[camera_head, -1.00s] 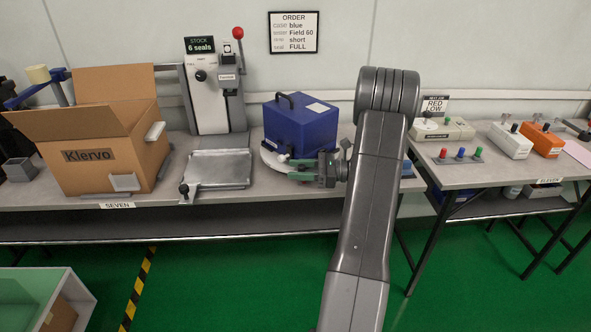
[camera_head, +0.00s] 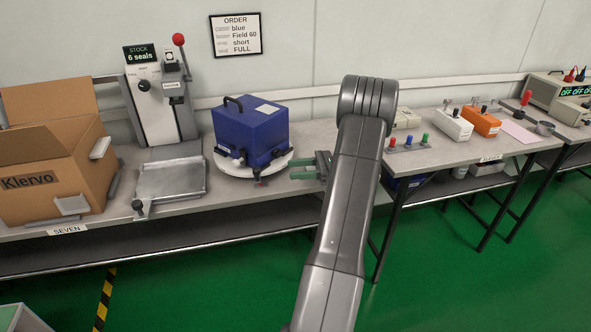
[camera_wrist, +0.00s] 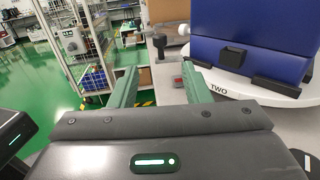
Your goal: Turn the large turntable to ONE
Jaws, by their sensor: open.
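The large turntable, a white disc (camera_head: 285,164), sits on the bench in the head view with a blue case (camera_head: 250,130) on top. In the wrist view the turntable rim (camera_wrist: 262,93) is at the right, with the label TWO (camera_wrist: 219,88) on its edge and the blue case (camera_wrist: 255,30) above. My gripper (camera_head: 292,171) has green fingers, open and empty, just right of the turntable's front right rim. In the wrist view my gripper (camera_wrist: 160,78) shows its fingers apart. A small red-marked block (camera_wrist: 178,82) lies on the bench beside the rim.
A metal plate fixture (camera_head: 170,180) and a seal press (camera_head: 160,100) stand left of the turntable, with an open carton (camera_head: 50,160) beyond. Colored buttons (camera_head: 408,143) and orange and white boxes are on the right bench. The order sign (camera_head: 237,35) hangs behind.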

